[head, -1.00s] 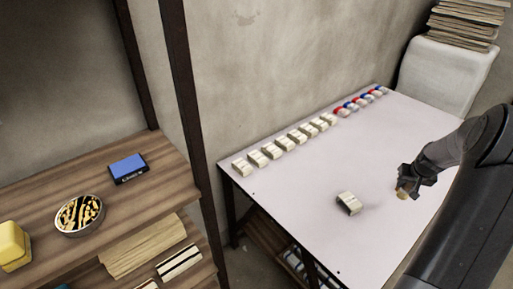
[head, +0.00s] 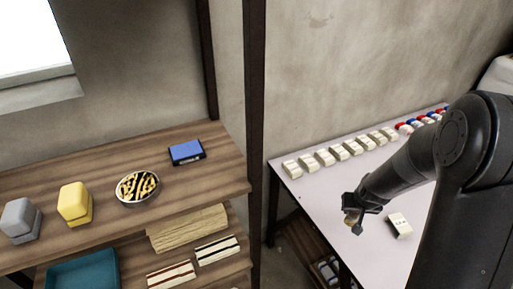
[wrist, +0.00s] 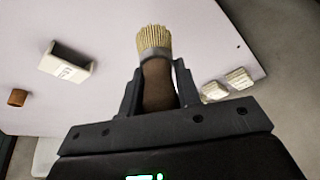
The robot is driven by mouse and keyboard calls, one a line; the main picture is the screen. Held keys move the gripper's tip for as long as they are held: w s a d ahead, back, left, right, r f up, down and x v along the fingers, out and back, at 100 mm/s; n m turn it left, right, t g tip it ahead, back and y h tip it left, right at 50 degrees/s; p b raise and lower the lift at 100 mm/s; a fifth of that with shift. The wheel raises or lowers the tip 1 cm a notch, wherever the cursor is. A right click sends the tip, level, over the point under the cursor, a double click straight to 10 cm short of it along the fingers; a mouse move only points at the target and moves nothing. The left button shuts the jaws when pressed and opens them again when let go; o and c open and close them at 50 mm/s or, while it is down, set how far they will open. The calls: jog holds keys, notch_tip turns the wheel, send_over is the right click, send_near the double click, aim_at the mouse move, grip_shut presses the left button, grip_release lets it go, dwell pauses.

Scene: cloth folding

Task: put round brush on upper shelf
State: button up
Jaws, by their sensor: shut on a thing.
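The round brush shows in the wrist view (wrist: 155,60), with pale bristles pointing away and a brown handle. My gripper (wrist: 158,84) is shut on its handle, with a dark finger on each side. In the head view my gripper (head: 354,214) is near the left edge of the white table, with only a small tan part of the brush showing below it. The wooden shelf unit stands at the left, and its upper shelf (head: 110,185) is to the left of my gripper.
On the upper shelf are a blue box (head: 186,152), a round bowl (head: 137,188), a yellow block (head: 74,204) and a grey block (head: 20,220). A dark post (head: 255,130) stands between shelf and table. A white block (head: 400,225) and rows of small blocks lie on the table (head: 300,195).

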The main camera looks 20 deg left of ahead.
jog(key=s+a+r+n+g+y, duration=0.2)
jog(key=s+a+r+n, duration=0.4)
jog(key=s+a, duration=0.45)
jog(key=s+a+r+n+g+y, duration=0.15)
jog(key=s+a+r+n, duration=0.45)
jog(key=a, duration=0.7)
jog(key=s+a+r+n+g, duration=0.1)
jog(key=s+a+r+n, duration=0.3)
jog(key=s+r, duration=0.45)
jog(key=s+a+r+n+g, duration=0.25)
jog(key=s+r+n, duration=0.25)
jog(key=s+r, duration=0.35)
jog(key=shift+t, duration=0.3)
jog(key=w+a, duration=0.8)
jog(key=a, duration=0.1)
jog(key=w+a+f, duration=0.1)
jog(key=w+a, duration=0.3)
jog(key=shift+w+a, duration=0.1)
jog(key=shift+a, duration=0.05)
jog(key=shift+f+m, duration=0.3)
jog(key=shift+f, duration=1.45)
jog(key=shift+f, duration=0.15)
jog(key=o, duration=1)
